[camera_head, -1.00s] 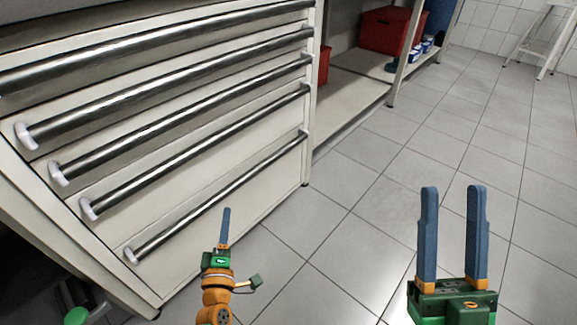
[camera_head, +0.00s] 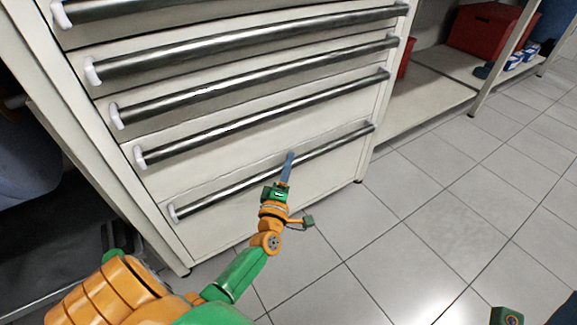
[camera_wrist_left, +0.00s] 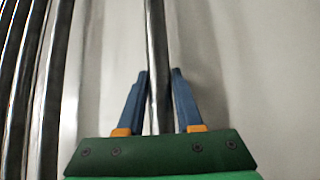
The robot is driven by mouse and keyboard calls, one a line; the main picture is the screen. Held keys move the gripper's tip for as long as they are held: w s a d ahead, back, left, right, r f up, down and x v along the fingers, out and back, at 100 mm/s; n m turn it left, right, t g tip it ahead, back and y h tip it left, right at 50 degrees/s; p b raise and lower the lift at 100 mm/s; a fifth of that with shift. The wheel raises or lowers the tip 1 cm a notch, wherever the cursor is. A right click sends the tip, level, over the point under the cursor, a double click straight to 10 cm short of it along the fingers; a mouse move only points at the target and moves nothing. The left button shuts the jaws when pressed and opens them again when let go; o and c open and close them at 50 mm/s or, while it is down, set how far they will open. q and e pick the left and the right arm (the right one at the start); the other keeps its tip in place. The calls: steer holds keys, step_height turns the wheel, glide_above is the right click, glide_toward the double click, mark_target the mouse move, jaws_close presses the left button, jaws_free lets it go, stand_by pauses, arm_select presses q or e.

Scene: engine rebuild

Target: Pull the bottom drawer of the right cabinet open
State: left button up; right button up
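The drawer cabinet (camera_head: 150,190) is pale, with several stacked drawers that have long steel bar handles. Its bottom drawer (camera_head: 255,210) looks shut, flush with the front. The bottom handle (camera_head: 225,195) also shows in the left wrist view (camera_wrist_left: 156,45). My left gripper (camera_head: 289,157) is at the middle of this handle. In the left wrist view the two blue fingers (camera_wrist_left: 159,75) stand one on each side of the bar, with small gaps seen beside it. Only a bit of my right gripper (camera_head: 507,316) shows at the bottom right edge; its fingertips are not clear.
The other drawer handles (camera_head: 270,115) lie above the bottom one. To the right stands an open shelf (camera_head: 425,90) with a red bin (camera_head: 490,30). The tiled floor (camera_head: 430,200) in front and to the right is clear.

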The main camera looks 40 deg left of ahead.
arm_select(q)
jaws_close()
stand_by(1.2)
